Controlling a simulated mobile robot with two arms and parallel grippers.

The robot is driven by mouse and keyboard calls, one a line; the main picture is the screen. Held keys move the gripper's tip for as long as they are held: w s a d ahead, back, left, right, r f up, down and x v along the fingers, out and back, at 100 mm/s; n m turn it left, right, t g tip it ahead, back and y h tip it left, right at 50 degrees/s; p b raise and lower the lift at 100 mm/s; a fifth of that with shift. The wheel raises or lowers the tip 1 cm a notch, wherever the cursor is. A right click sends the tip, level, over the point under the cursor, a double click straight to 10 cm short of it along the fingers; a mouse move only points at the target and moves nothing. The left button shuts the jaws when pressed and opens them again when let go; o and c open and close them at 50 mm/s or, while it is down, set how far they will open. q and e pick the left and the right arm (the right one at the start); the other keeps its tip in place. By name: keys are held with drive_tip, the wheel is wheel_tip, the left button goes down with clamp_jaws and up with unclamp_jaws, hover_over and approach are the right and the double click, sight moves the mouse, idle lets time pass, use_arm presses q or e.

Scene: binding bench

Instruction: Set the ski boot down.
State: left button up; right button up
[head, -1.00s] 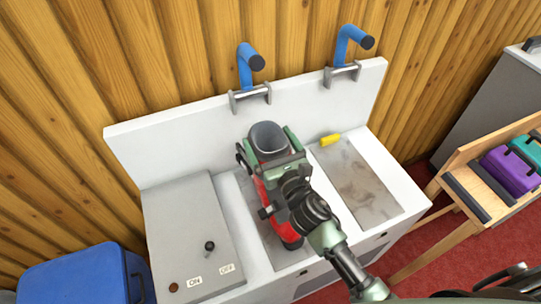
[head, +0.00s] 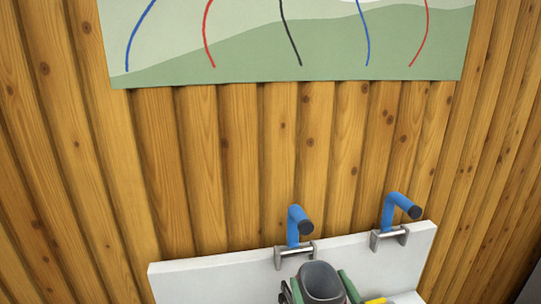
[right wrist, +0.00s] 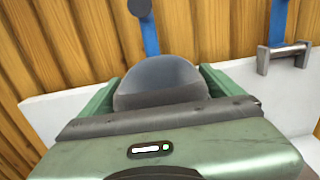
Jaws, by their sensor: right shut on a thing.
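The ski boot's grey cuff (head: 321,281) shows at the bottom edge of the head view, in front of the bench's white back panel. It also shows in the right wrist view as a grey rounded top (right wrist: 162,84). My right gripper (head: 318,290) is shut on the boot, with a green finger on each side of the cuff. The boot's red lower part and sole are out of view now, so I cannot tell whether it touches the bench. My left gripper is not in view.
The white back panel (head: 205,282) carries two blue levers, left (head: 298,226) and right (head: 398,208), on metal brackets. A yellow piece (head: 375,300) lies right of the boot. A wooden wall (head: 200,170) with a poster (head: 280,50) stands behind. The bench top is mostly out of view.

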drive_tip(key=s+d+m+h, duration=0.1)
drive_tip(key=s+d, duration=0.2)
drive_tip(key=s, duration=0.6)
drive_tip(key=s+d+h, duration=0.1)
drive_tip(key=s+d, duration=0.3)
drive_tip(key=s, duration=0.4)
drive_tip(key=shift+s+f+m+h, duration=0.35)
drive_tip(key=shift+s+m+h, duration=0.05)
drive_tip(key=shift+w, duration=0.1)
